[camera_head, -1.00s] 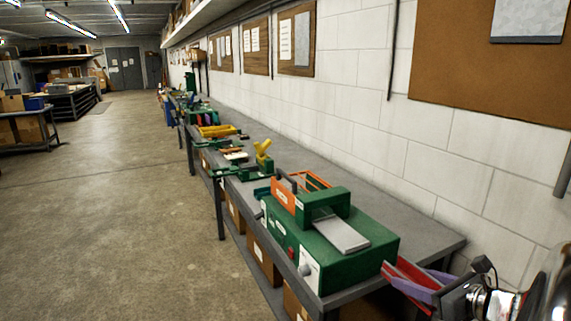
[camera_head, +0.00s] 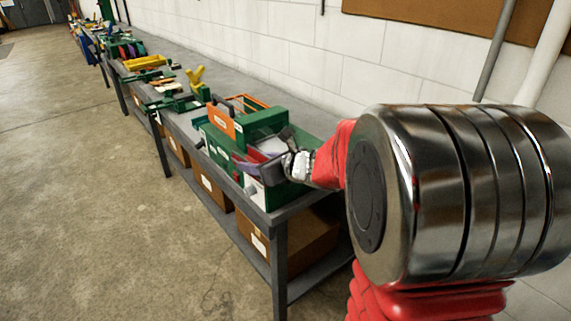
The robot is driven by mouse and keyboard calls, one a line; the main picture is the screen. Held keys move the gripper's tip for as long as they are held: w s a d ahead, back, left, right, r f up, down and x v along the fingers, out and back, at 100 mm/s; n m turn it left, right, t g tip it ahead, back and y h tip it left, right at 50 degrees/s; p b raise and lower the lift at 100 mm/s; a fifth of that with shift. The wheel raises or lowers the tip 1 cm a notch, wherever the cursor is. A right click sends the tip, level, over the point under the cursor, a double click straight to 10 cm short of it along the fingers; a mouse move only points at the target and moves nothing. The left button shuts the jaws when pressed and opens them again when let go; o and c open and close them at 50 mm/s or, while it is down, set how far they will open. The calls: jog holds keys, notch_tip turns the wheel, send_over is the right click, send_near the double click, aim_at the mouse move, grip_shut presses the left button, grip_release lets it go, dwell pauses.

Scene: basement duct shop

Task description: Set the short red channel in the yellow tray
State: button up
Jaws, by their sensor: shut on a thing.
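My gripper (camera_head: 268,163) is shut on a red channel (camera_head: 257,155), at the near end of the bench and in front of the green machine. A purple strip shows beside the red channel; I cannot tell whether it is a finger or another piece. The channel's length is partly hidden by the gripper. The yellow tray (camera_head: 146,62) sits farther back on the bench, well away from my gripper and to its left. It is small in view, and I cannot tell what is inside.
The green machine (camera_head: 225,148) with an orange part stands on the near end of the grey bench. A yellow Y-shaped piece (camera_head: 196,77) and green clamps (camera_head: 174,103) stand between it and the tray. Cardboard boxes (camera_head: 300,235) fill the shelf below. The floor at left is open.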

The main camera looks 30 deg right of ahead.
jog(key=w+a, duration=0.4)
jog(key=a, duration=0.8)
jog(key=shift+f+y, duration=0.3)
jog(key=shift+f, duration=0.15)
jog(key=shift+w, duration=0.1)
